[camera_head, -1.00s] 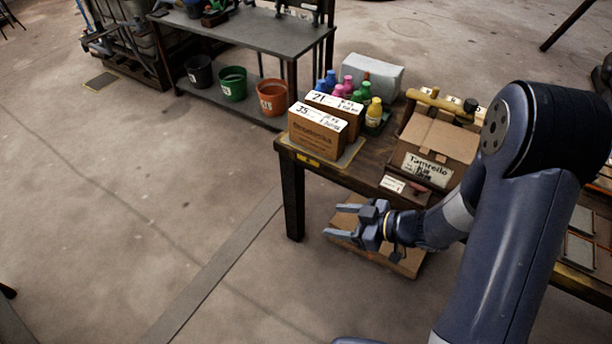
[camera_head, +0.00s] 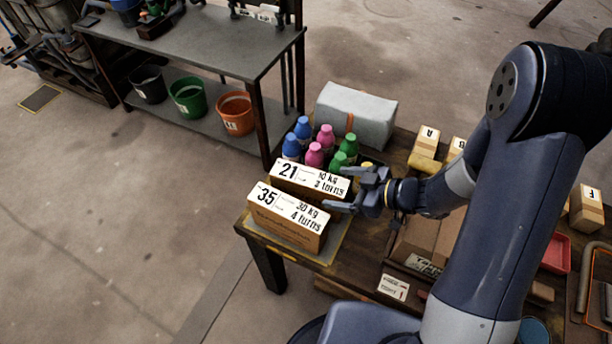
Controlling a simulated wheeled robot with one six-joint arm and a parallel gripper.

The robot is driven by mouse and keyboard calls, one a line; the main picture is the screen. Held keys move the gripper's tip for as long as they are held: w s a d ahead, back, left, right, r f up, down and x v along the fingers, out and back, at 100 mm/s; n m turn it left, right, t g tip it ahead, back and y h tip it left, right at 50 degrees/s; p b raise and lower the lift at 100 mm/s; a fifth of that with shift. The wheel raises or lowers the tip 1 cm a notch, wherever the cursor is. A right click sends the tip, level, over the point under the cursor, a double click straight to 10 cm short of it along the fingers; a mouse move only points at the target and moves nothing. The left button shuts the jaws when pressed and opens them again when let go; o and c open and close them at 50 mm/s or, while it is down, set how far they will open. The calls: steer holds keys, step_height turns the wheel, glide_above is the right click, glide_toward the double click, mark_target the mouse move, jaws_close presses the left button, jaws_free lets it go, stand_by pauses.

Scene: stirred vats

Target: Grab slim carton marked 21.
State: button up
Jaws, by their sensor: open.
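The slim carton marked 21 (camera_head: 309,179) stands at the left end of the wooden table, its white top label reading 10 kg, 3 turns. The carton marked 35 (camera_head: 287,216) stands in front of it, close alongside, labelled 30 kg, 4 turns. My gripper (camera_head: 336,188) is open and empty. In the picture its fingers point left and overlap the right end of carton 21. I cannot tell whether they touch it or are above it.
Several blue, pink and green bottles (camera_head: 314,155) stand behind carton 21. A grey wrapped block (camera_head: 356,113) lies farther back. A larger cardboard box (camera_head: 408,243) sits right, partly hidden by my arm. A shelf with buckets (camera_head: 188,97) stands back left; floor is clear left.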

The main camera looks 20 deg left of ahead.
mark_target(313, 178)
steer(key=shift+w+a+f, duration=0.35)
steer(key=shift+a+f, duration=0.05)
steer(key=shift+a, duration=0.2)
steer(key=shift+w+a+f, duration=0.3)
steer(key=shift+a+f, duration=0.1)
steer(key=shift+a, duration=0.2)
steer(key=shift+s+a, duration=0.1)
steer(key=shift+a, duration=0.15)
steer(key=x, duration=0.3)
steer(key=p+x, duration=0.1)
steer(key=x, duration=0.1)
steer(key=shift+w+a+r, duration=0.2)
steer(key=shift+w+r, duration=0.05)
steer(key=shift+r, duration=0.05)
jaws_close()
